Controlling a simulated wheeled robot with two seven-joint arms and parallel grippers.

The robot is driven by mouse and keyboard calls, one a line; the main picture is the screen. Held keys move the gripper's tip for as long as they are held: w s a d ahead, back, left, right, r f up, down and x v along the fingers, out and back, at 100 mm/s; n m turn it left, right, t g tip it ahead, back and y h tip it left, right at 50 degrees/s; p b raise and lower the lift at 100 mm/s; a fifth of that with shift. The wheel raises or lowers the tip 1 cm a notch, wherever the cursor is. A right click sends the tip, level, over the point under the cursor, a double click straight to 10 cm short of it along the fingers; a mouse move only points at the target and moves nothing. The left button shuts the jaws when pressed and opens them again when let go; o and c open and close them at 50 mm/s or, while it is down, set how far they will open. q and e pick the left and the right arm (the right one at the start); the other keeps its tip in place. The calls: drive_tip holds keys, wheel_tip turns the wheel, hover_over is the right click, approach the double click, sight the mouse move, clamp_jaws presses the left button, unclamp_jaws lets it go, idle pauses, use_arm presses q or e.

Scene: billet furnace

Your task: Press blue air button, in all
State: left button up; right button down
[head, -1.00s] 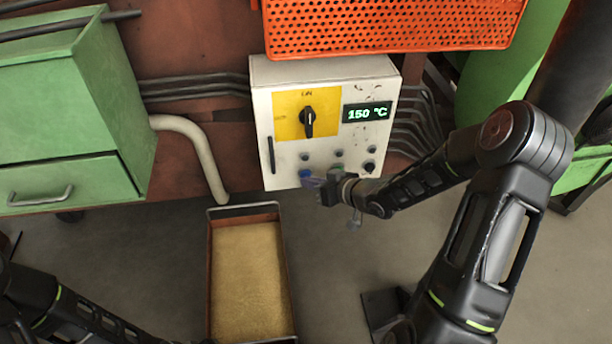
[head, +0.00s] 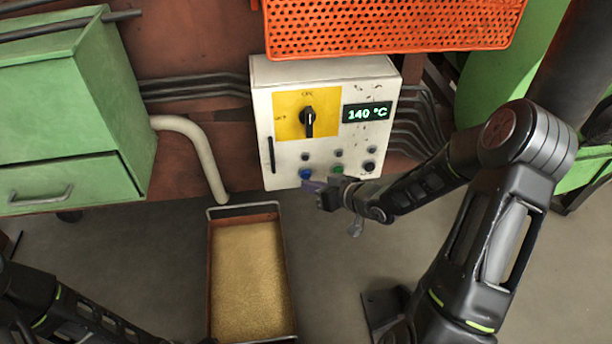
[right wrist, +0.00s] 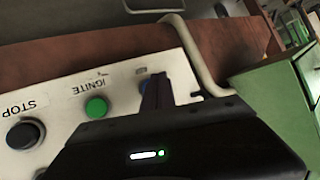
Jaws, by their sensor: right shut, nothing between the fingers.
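The white control box (head: 262,105) has a blue button (head: 305,173) at its lower left, left of a green button (head: 338,169). My right gripper (head: 311,186) is shut and empty, with its fingertips just below and in front of the blue button, seemingly apart from it. In the right wrist view the shut fingers (right wrist: 157,92) hide most of the blue button (right wrist: 143,85); the green button (right wrist: 96,107), labelled IGNITE, is clear. The display (head: 367,113) reads 140 °C. Part of my left arm shows at the lower left; its gripper is out of view.
A black button (head: 369,166), labelled STOP in the wrist view, is at the right. A black rotary switch (head: 308,119) sits on a yellow plate. An orange perforated guard (head: 390,27) is above the box. A tray of golden grains (head: 210,270) is below.

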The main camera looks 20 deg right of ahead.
drive_tip(key=s, duration=0.2)
drive_tip(key=s+a, duration=0.1)
drive_tip(key=s, duration=0.1)
drive_tip(key=shift+s+a, duration=0.1)
drive_tip(key=shift+s, duration=0.3)
idle(0.9)
drive_tip(key=s+a+f+m+g, duration=0.3)
drive_tip(key=s+a+f+g, duration=0.2)
drive_tip(key=s+a+f, duration=0.5)
drive_tip(key=s+a+f+g, duration=0.5)
drive_tip(key=s+a+f, duration=0.35)
drive_tip(key=s, duration=0.35)
wheel_tip(320, 180, up, 24)
drive_tip(key=s+p, duration=0.1)
drive_tip(key=p, duration=2.4)
drive_tip(key=shift+r+m+g+h, duration=0.25)
drive_tip(key=shift+m+g+h, duration=0.05)
drive_tip(key=shift+m, duration=0.1)
